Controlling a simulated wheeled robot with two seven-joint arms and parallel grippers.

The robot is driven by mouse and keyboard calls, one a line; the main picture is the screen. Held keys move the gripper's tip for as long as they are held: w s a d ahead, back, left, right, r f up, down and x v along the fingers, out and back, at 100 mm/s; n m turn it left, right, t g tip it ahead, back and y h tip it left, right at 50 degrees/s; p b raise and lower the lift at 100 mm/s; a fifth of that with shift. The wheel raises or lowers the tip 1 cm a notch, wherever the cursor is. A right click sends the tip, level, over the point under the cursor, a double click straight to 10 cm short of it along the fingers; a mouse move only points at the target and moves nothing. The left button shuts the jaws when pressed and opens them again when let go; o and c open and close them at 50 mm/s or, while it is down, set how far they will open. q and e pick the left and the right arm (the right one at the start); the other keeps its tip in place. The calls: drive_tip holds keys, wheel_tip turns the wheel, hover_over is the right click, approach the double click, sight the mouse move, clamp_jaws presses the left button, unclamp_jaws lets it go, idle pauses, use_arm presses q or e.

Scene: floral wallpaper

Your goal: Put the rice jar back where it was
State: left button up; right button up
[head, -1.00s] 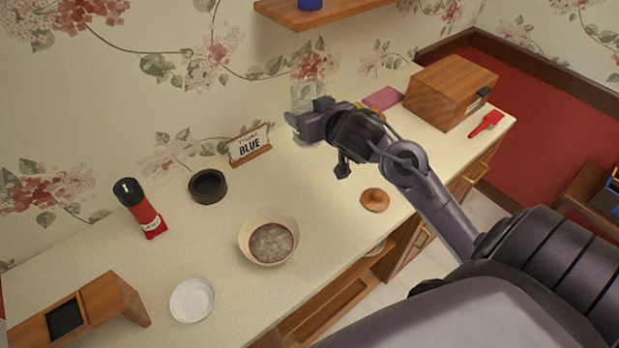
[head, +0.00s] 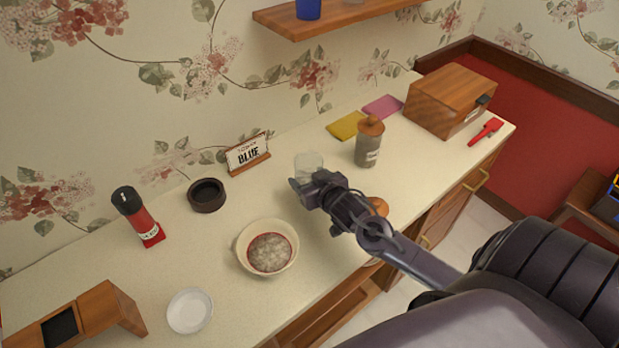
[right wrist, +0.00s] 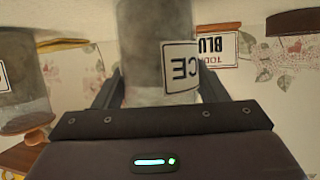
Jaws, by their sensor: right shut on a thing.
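The rice jar (head: 308,164) is a glass jar without a visible lid, mostly hidden by my right gripper in the head view. In the right wrist view the jar (right wrist: 150,50) has a white label ending in "CE". My right gripper (head: 312,187) is shut around it; in the wrist view the fingers (right wrist: 158,92) flank it. Whether its base touches the counter is hidden. A round wooden lid (head: 380,205) lies on the counter, partly behind my right arm. My left gripper is out of view.
A grey jar with a wooden lid (head: 367,150) stands right of the rice jar. A bowl (head: 241,252), a dark round dish (head: 207,207) and a "BLUE" sign (head: 248,155) stand to the left. Yellow (head: 346,126) and pink (head: 383,107) cloths and a wooden box (head: 440,98) are farther right.

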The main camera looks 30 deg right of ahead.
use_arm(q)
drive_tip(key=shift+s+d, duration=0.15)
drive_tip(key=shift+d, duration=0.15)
use_arm(e)
drive_tip(key=shift+w+f, duration=0.1)
drive_tip(key=shift+f, duration=0.15)
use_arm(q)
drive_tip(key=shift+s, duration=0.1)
use_arm(e)
drive_tip(key=o, duration=1.4)
drive_tip(key=shift+o, duration=0.2)
drive_tip(key=shift+f, duration=0.1)
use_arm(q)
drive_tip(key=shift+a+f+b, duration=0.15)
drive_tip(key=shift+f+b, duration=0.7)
use_arm(e)
drive_tip(key=v, duration=1.2)
drive_tip(key=shift+r, duration=0.2)
